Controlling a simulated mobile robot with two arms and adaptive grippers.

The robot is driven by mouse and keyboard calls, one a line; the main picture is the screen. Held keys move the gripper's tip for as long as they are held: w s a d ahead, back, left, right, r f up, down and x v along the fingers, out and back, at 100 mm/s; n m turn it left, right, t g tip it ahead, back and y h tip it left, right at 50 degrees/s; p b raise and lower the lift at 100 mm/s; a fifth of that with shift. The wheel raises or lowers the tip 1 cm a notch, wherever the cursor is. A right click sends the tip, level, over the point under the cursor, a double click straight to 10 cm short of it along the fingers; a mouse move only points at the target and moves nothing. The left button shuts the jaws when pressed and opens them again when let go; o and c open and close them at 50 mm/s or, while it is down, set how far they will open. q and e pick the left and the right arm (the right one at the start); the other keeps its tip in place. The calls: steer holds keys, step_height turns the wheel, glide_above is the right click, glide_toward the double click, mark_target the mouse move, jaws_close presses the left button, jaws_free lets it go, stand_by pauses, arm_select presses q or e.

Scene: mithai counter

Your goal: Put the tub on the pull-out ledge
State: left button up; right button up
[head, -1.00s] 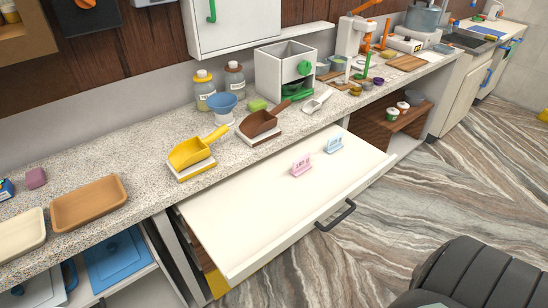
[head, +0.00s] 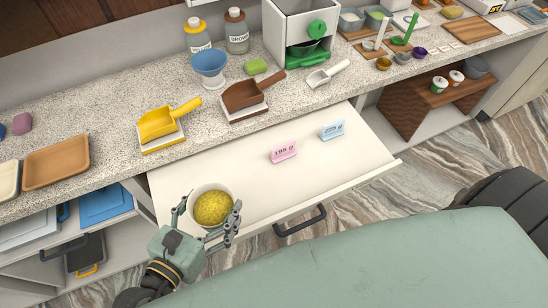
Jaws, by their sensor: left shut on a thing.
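A white tub (head: 196,194) filled with yellow contents is in my left gripper (head: 207,222), at the left part of the pull-out ledge. The gripper's fingers are on both sides of the tub, and it is shut on it. The tub is upright; I cannot tell whether its base touches the ledge. The pull-out ledge (head: 240,187) is a white board extended from under the counter, with a dark handle (head: 300,221) at its front. A pink sign (head: 284,152) and a light blue sign (head: 332,130) stand on it. My right gripper is not in view.
A yellow scoop (head: 158,124) and a brown scoop (head: 243,95) rest on the counter (head: 100,147) behind the ledge. A tan tray (head: 57,164) lies at the left. The ledge has free room between the tub and the signs.

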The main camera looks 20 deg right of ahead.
arm_select(q)
steer(key=shift+s+d+r, duration=0.4)
steer(key=shift+d+r, duration=0.15)
steer(key=shift+d, duration=0.05)
steer(key=shift+s+d+r, duration=0.1)
steer(key=shift+s+d, duration=0.1)
steer(key=shift+d, duration=0.15)
steer(key=shift+w, duration=0.2)
steer(key=w+f, duration=0.3)
steer(key=w+a+f+b, duration=0.1)
steer(key=w+f, duration=0.3)
steer(key=w+a+f+b, duration=0.1)
steer(key=w+f, duration=0.2)
steer(key=w, duration=0.1)
steer(key=shift+w+f, duration=0.15)
steer(key=shift+f, duration=0.4)
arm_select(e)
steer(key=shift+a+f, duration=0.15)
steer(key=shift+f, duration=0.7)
arm_select(q)
steer(key=shift+d+f, duration=0.1)
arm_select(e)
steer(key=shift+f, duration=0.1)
